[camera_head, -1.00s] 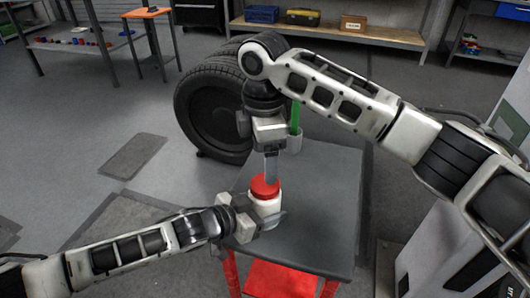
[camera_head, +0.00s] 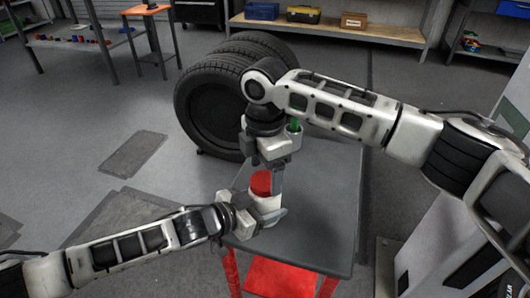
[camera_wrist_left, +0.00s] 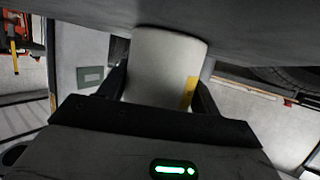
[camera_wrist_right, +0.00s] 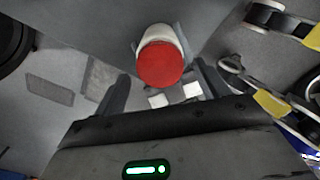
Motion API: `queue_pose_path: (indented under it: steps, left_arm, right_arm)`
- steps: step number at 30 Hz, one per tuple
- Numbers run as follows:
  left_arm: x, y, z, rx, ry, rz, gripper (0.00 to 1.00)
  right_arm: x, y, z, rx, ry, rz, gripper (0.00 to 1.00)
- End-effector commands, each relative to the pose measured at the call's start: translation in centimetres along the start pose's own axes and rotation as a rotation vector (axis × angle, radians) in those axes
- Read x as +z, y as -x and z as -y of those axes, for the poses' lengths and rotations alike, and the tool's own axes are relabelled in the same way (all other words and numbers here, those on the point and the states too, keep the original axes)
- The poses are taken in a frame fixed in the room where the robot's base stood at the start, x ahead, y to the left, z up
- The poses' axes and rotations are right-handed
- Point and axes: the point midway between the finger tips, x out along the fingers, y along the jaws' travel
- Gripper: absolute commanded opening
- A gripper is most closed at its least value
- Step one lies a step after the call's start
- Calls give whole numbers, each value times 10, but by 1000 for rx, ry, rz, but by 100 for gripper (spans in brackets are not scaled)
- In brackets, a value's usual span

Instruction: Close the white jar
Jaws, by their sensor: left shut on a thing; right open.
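The white jar (camera_head: 266,204) stands on the grey table with a red lid (camera_head: 261,183) on its top. I cannot tell how tightly the lid sits. My left gripper (camera_head: 256,217) is shut around the jar's body from the left; the white body with a yellow mark fills the space between its fingers in the left wrist view (camera_wrist_left: 165,70). My right gripper (camera_head: 270,178) points down over the lid and is open. In the right wrist view the red lid (camera_wrist_right: 160,64) lies beyond the parted fingers, with nothing between them.
The grey table (camera_head: 325,210) has free room right of the jar. A green object (camera_head: 294,125) stands at its back, partly hidden by my right arm. Black tyres (camera_head: 212,108) stand behind the table. A shelf with boxes (camera_head: 330,30) is far back.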

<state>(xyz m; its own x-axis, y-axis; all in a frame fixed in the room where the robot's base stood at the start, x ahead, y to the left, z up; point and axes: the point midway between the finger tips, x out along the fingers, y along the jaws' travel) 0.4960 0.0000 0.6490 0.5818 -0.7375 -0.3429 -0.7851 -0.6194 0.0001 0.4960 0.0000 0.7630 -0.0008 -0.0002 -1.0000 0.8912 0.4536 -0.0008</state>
Motion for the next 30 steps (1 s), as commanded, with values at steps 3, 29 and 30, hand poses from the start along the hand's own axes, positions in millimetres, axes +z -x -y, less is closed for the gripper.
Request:
queue_pose_path:
  steps: [3,29,30]
  left_arm:
    - [-1,0,0,0,-1,-1,0]
    - [-1,0,0,0,-1,-1,0]
    - [-1,0,0,0,-1,-1,0]
  right_arm:
    - [0,-14,0,-1,-1,1,74]
    - [-1,-23,0,-1,-87,-2,28]
    - [-1,-23,0,0,-143,-3,28]
